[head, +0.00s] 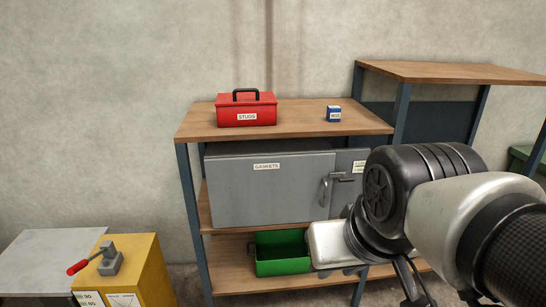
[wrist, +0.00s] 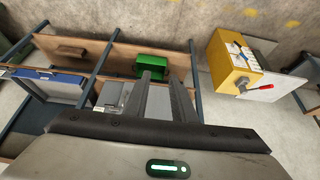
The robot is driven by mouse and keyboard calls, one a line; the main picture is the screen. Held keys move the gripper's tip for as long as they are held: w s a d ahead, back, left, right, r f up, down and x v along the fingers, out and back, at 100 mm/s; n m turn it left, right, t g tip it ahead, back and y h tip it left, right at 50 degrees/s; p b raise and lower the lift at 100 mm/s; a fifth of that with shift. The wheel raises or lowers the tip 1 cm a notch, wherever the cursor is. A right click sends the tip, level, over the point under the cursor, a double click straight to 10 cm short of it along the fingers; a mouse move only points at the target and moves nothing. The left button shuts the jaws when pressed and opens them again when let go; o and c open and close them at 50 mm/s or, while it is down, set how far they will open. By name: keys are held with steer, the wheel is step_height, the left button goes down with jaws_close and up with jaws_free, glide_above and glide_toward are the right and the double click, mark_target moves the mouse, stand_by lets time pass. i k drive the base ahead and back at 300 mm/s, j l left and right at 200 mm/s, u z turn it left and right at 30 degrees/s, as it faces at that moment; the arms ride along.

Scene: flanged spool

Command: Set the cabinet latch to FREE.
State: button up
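The grey cabinet (head: 270,195), labelled GASKETS, stands on the middle shelf of a wood-topped rack, its door looking closed. My gripper (head: 342,268) is in front of the rack, below and apart from the latch. In the wrist view my gripper (wrist: 161,88) shows two separated fingers with nothing between them; the grey cabinet (wrist: 115,98) lies behind and is partly hidden.
A green bin (head: 281,252) sits on the lower shelf. A red STUDS toolbox (head: 246,109) and a blue box (head: 333,114) stand on the rack top. A yellow cabinet (head: 143,270) with a red-handled lever (head: 88,262) stands left. My arm covers the rack's right side.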

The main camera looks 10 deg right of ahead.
mark_target(342, 174)
steer(key=i+l, duration=0.3)
steer(key=i, duration=0.2)
steer(key=i+l, duration=0.3)
steer(key=i, duration=0.2)
steer(key=z, duration=0.05)
